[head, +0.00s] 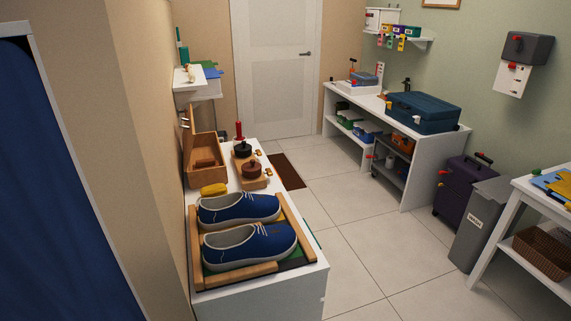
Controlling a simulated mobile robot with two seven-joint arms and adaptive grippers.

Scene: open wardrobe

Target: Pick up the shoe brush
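A small brown block, which looks like the shoe brush (205,163), lies inside an open wooden box (209,177) on the white cabinet at the centre left. The box's lid stands raised on the wall side. The block is small in the picture, and its bristles cannot be made out. Neither of my grippers is in the head view.
Blue shoes (248,247) stand in a wooden frame (236,277) at the cabinet's near end.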

